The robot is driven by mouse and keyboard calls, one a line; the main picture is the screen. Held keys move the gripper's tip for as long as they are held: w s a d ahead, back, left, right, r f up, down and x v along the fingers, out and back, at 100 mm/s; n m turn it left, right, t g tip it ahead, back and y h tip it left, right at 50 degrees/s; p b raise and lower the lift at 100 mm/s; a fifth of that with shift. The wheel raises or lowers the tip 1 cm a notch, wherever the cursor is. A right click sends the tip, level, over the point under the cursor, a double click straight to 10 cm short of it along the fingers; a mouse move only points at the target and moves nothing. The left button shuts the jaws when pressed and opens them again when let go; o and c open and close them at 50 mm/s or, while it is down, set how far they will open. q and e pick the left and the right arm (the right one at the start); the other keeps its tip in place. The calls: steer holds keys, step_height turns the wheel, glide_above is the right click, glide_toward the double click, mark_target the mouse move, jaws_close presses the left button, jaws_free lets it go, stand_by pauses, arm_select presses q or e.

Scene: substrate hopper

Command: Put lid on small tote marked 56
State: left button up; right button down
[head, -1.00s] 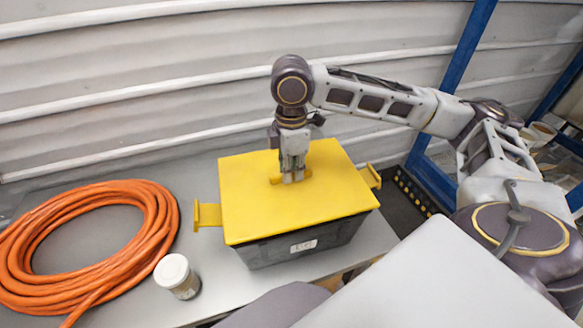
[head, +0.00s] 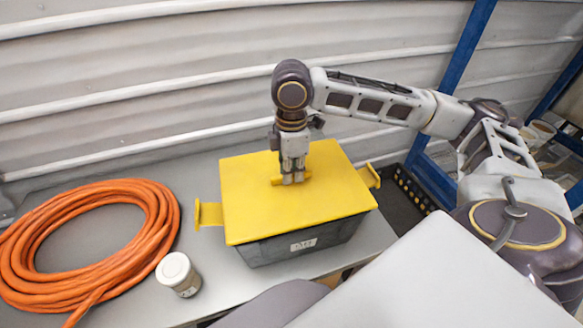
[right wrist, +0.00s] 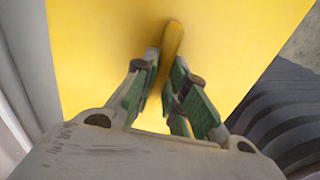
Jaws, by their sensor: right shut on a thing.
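The yellow lid (head: 250,210) lies over the top of the dark grey small tote (head: 350,231) on the grey table. A white label (head: 303,244) is on the tote's front; its marking is too small to read surely. Yellow handles stick out at the tote's left (head: 208,214) and right (head: 370,176) sides. My right gripper (head: 293,181) points down at the lid's middle, shut on the lid's yellow grip. In the right wrist view the gripper's green pads (right wrist: 168,97) close around the yellow grip (right wrist: 172,40). Whether the lid is fully seated cannot be told. My left gripper is not in view.
A coil of orange hose (head: 165,215) lies on the table (head: 215,285) at the left. A small jar with a white cap (head: 174,270) stands between the hose and the tote. A corrugated wall (head: 150,90) is behind, and a blue post (head: 455,70) stands at the right.

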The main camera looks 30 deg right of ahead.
steer(key=shift+f+p, duration=0.4)
steer(key=shift+p, duration=0.05)
stand_by(1.1)
steer(key=c, duration=1.4)
jaws_free()
steer(key=shift+o, duration=0.2)
step_height(320, 180, up, 12)
stand_by(0.4)
